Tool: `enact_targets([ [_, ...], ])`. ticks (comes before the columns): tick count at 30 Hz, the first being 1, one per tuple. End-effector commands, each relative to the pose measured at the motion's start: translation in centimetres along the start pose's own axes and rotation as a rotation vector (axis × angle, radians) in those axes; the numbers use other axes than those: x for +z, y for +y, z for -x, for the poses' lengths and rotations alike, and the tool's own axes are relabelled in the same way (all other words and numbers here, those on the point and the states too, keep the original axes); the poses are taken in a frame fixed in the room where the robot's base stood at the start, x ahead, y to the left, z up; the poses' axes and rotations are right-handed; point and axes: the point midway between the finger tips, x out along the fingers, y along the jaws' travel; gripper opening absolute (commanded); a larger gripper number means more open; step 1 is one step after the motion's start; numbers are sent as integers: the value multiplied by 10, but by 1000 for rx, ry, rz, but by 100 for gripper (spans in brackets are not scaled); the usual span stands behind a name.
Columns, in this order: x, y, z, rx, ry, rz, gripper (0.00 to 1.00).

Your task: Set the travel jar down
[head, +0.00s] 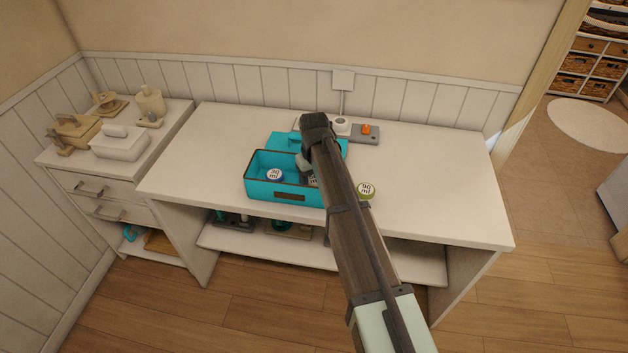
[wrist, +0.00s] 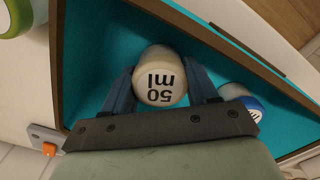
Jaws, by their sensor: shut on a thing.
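The travel jar (wrist: 160,72) is a pale jar marked "50 ml". My gripper (wrist: 160,84) is shut on it, with one blue-grey finger on each side in the wrist view. The jar is over or inside the teal box (head: 256,187), which has a brown rim; I cannot tell whether it touches the box floor. In the head view my arm hides most of the gripper, and only a sliver of the jar shows beside it. A blue-lidded jar (head: 275,174) is in the box, left of my gripper; it also shows in the wrist view (wrist: 240,98).
A green-lidded jar marked "90 ml" (head: 366,190) stands outside the box, to its right. Behind are a teal lid (head: 283,139) and a grey strip with an orange knob (head: 366,130). The white table (head: 440,180) is clear at far left and right.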

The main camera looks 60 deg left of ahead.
Motion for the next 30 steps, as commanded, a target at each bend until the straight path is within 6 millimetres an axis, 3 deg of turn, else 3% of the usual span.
enact_targets([
  [2, 0, 0, -2, 0, 0, 0, 27],
  [3, 0, 0, -2, 0, 0, 0, 62],
  [10, 0, 0, -2, 0, 0, 0, 83],
  [20, 0, 0, 2, 0, 1, 0, 83],
  [30, -1, 0, 54, 1, 2, 0, 83],
])
